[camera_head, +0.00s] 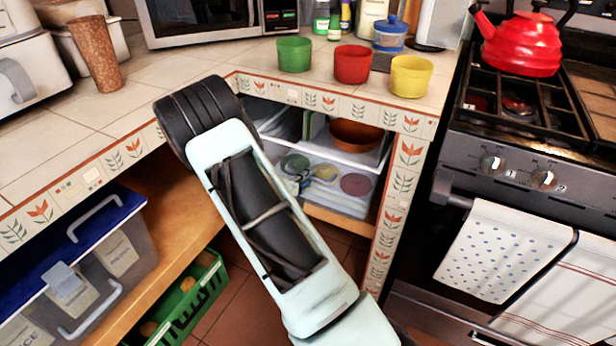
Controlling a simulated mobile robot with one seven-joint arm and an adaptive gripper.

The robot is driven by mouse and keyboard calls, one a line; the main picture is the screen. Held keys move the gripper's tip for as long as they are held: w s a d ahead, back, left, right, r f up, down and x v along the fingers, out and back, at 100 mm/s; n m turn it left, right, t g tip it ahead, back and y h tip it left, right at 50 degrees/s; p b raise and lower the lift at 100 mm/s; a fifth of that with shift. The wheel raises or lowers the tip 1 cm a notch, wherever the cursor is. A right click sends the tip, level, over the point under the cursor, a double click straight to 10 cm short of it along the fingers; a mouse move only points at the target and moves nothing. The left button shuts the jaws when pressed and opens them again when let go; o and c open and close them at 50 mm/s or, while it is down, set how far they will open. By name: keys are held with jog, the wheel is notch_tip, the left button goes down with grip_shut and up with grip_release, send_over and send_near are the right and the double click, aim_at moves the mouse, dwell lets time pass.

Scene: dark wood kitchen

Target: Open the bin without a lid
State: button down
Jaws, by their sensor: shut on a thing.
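An open green crate (207,290) without a lid sits low under the wooden shelf at the lower left. Its front has dark lettering, and a few brownish round items show inside. Its left part is hidden by the shelf. A clear bin (130,250) with a blue lid (80,238) and white handles stands on the shelf above it. My arm reaches up from the lower right and ends in view at a black joint over the counter edge. My gripper does not show in this view, so I cannot tell what it touches.
Green (294,54), red (352,64) and yellow (411,76) cups stand on the tiled counter. A brown tumbler (96,55) stands at left. The corner shelf (325,200) holds containers behind my arm. The stove (500,150) with a red kettle (521,45) blocks the right side.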

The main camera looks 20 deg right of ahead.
dwell(0.3)
jog(key=f+p+v, duration=0.2)
jog(key=p+v, duration=0.1)
jog(key=v, duration=0.7)
jog(key=a+f+p+v, duration=0.1)
jog(key=f+p+v, duration=0.1)
jog(key=v, duration=0.9)
jog(key=f+p+v, duration=0.3)
jog(key=v, duration=0.8)
jog(key=shift+s+a+p, duration=0.25)
jog(key=shift+s+p, duration=0.1)
jog(key=shift+s, duration=0.15)
jog(key=c, duration=2)
grip_release()
jog(key=shift+c, duration=0.2)
jog(key=v, duration=1.2)
jog(key=shift+w+r, duration=0.1)
